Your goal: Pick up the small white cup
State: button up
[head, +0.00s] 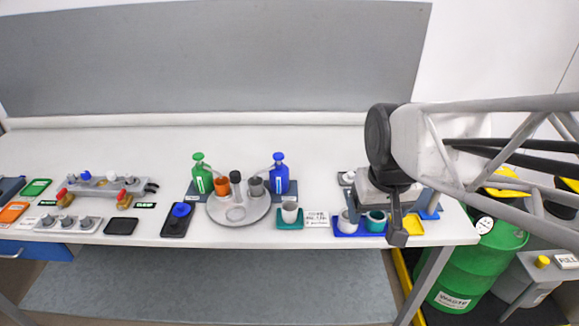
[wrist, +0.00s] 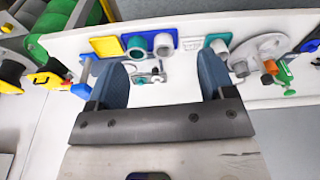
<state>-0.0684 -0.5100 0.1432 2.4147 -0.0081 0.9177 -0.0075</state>
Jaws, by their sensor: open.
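Two small whitish cups are in view, and I cannot tell which one the task names. One white cup (head: 347,221) stands on the blue tray (head: 343,234) beside a teal cup (head: 376,221); the wrist view shows the white cup (wrist: 163,44) and the teal cup (wrist: 137,45) too. The other pale cup (head: 290,212) stands on a teal tray (head: 290,225) further left, and also shows in the wrist view (wrist: 219,46). My gripper (head: 397,225) is over the right part of the table near the blue tray. Its fingers (wrist: 162,78) are apart and empty.
A round grey plate (head: 240,214) holds an orange cup (head: 221,185) and a grey cup (head: 256,186). Green (head: 202,178) and blue (head: 279,178) bottles stand behind. A yellow tray (head: 413,225) is right of the blue tray. A green drum (head: 480,260) stands off the table's right end.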

jog(key=w+a+f+n+g, duration=0.15)
jog(key=w+a+f, duration=0.25)
jog(key=w+a, duration=0.5)
jog(key=n, duration=0.2)
send_over(290, 212)
jog(key=w, duration=0.2)
notch_tip(290, 212, down, 8)
jog(key=shift+w, duration=0.2)
jog(key=shift+g, duration=0.25)
jog(key=shift+f, duration=1.2)
jog(key=shift+f, duration=0.1)
jog(key=shift+f, duration=2.5)
jog(key=shift+c, duration=0.4)
jog(key=c, duration=0.9)
